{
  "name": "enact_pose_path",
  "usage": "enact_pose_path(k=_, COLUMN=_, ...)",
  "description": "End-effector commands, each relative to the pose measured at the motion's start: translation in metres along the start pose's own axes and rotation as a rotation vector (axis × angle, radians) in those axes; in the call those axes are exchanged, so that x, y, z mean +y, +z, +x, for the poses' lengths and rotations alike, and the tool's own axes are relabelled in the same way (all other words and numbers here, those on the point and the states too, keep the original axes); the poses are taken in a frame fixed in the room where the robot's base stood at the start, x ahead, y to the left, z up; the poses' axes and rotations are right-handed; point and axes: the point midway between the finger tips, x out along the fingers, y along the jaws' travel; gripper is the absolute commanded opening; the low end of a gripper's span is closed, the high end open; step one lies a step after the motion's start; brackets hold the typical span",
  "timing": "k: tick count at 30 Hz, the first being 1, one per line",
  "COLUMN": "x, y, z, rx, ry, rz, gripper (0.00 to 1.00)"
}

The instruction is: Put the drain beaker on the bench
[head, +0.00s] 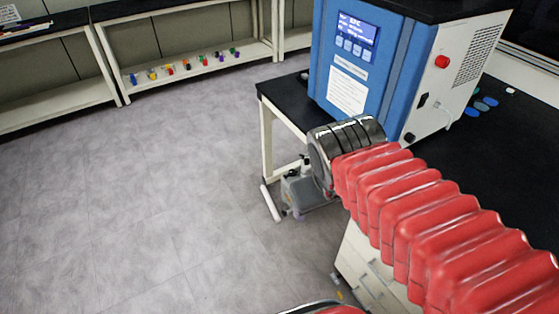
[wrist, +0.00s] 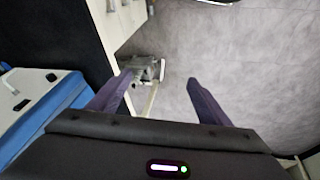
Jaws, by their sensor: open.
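I cannot make out the drain beaker in either view. The bench (head: 505,160) has a black top, on which the blue freeze dryer (head: 392,60) stands; the dark bench top also shows in the wrist view (wrist: 60,38). My gripper (wrist: 160,78) is open, its two dark purple fingers wide apart, with nothing held between them. It points down past the bench edge toward the grey floor. In the head view my red-sleeved arm hides the gripper and part of the bench front.
A grey pump (head: 305,190) is on the floor under the bench, near a white bench leg (head: 267,150). White drawers (head: 365,262) stand below the bench. Blue-green discs (head: 485,104) lie on the bench at right. Shelves (head: 200,62) with small coloured items line the back wall. The floor at left is clear.

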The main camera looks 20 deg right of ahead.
Motion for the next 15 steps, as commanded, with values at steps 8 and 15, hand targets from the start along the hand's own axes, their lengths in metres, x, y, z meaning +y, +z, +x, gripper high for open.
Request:
enact_pose_path(k=8, x=-0.048, y=-0.011, z=-0.034, rx=0.144, ry=-0.149, rz=0.06, gripper=0.72)
enact_pose_path(k=15, x=-0.049, y=-0.011, z=-0.035, rx=0.148, ry=-0.156, rz=0.064, gripper=0.72)
